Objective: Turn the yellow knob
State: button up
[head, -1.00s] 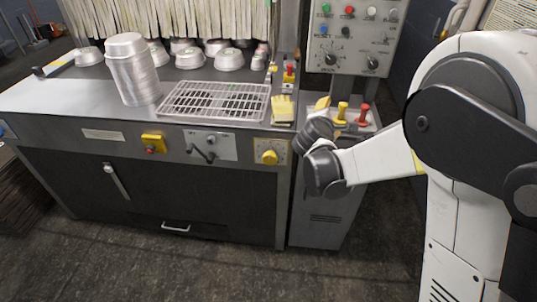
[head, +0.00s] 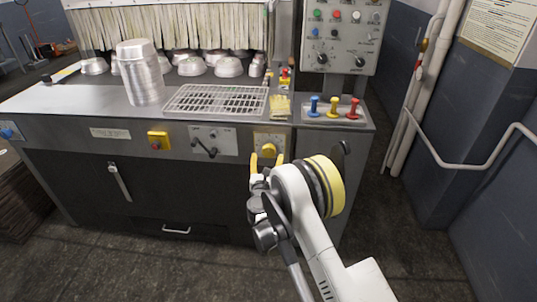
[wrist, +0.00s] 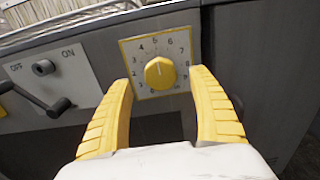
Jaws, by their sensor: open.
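My gripper (head: 266,158) is in front of the knob in the head view. In the wrist view its two yellow fingers (wrist: 160,88) are open, one on each side of the knob's lower part, with empty space between them. I cannot tell how far the fingertips are from the panel.
Blue, yellow and red levers (head: 333,107) stand at the right.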

aim_at(269, 152)
jog(key=w+b, duration=0.1)
jog(key=w, duration=0.4)
jog(key=shift+w+d, duration=0.1)
jog(key=shift+w, duration=0.15)
jog(key=c, duration=1.2)
